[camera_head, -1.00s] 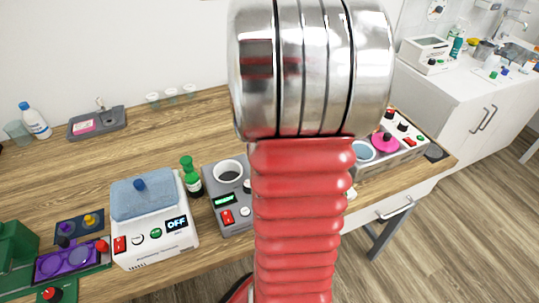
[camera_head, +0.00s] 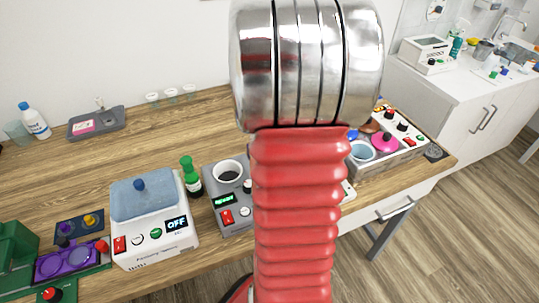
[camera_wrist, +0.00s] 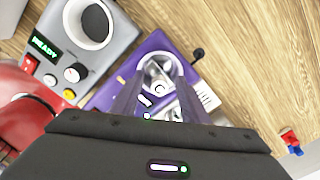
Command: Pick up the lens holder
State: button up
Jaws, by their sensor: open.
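My gripper (camera_wrist: 158,82) is open in the wrist view, its two dark fingers reaching over a purple device (camera_wrist: 122,84) with round shiny recesses. The fingers cover part of this device, and I cannot tell whether they touch it. I cannot tell for sure which thing is the lens holder. In the head view my red arm and metal joint hide the gripper and the purple device.
A grey device reading READY (camera_wrist: 64,38) stands left of the purple device; it also shows in the head view (camera_head: 212,183). A scale reading OFF (camera_head: 150,240), a green bottle (camera_head: 193,182) and a grey box with a pink knob (camera_head: 402,155) stand around. A small red and blue piece (camera_wrist: 291,141) lies at right.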

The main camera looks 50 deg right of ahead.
grip_shut()
dwell(0.5)
